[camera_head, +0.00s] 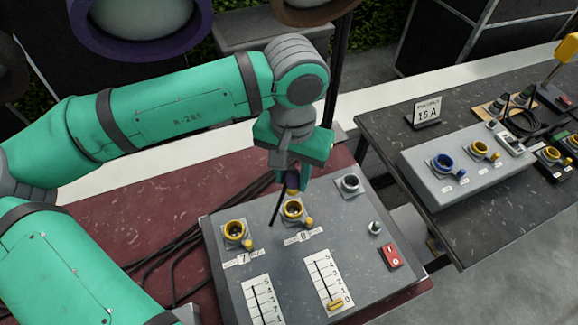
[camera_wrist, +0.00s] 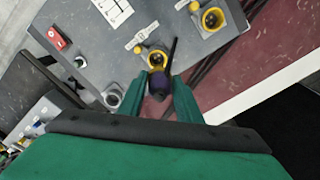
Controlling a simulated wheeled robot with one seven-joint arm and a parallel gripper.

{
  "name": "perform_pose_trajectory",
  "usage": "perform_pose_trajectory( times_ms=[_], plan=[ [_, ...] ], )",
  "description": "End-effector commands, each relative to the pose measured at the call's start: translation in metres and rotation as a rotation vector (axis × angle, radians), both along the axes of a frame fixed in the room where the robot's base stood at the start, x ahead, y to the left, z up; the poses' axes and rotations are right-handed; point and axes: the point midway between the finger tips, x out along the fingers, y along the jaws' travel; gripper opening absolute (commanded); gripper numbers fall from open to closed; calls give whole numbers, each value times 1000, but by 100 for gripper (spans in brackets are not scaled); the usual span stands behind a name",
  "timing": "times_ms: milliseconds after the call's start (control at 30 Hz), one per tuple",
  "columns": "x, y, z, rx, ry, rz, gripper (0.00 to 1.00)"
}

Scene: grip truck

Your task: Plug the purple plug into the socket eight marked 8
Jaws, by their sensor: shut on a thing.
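My gripper (camera_head: 290,174) is shut on the purple plug (camera_head: 292,184), which points down with a dark cable trailing from it. The plug also shows between the fingers in the wrist view (camera_wrist: 159,84). Right below it is a yellow-rimmed socket (camera_head: 293,210) on the grey panel; its label (camera_head: 303,237) is small and looks like 8 or 0. In the wrist view this socket (camera_wrist: 156,58) shows just beyond the plug. The plug seems at or just above the socket's mouth; I cannot tell whether it has entered.
A second yellow socket (camera_head: 235,231), marked 7, sits to the left. A grey socket (camera_head: 350,185), a small knob (camera_head: 375,228) and a red switch (camera_head: 391,256) are to the right. Black cables (camera_head: 170,240) lie on the dark red surface. Another table (camera_head: 470,230) holds a grey socket box (camera_head: 470,168).

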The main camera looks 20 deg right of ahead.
Motion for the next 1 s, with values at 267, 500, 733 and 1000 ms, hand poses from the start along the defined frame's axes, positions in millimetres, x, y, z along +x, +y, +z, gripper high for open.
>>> perform_pose_trajectory(
  times_ms=[267, 500, 733, 1000],
  plan=[
    [-1, -2, -23, 1, 2, -6, 6],
    [0, 0, -38, -1, 2, 1, 6],
    [0, 1, -44, -1, 1, 3, 6],
    [0, 0, -44, -1, 1, 2, 6]
  ],
)
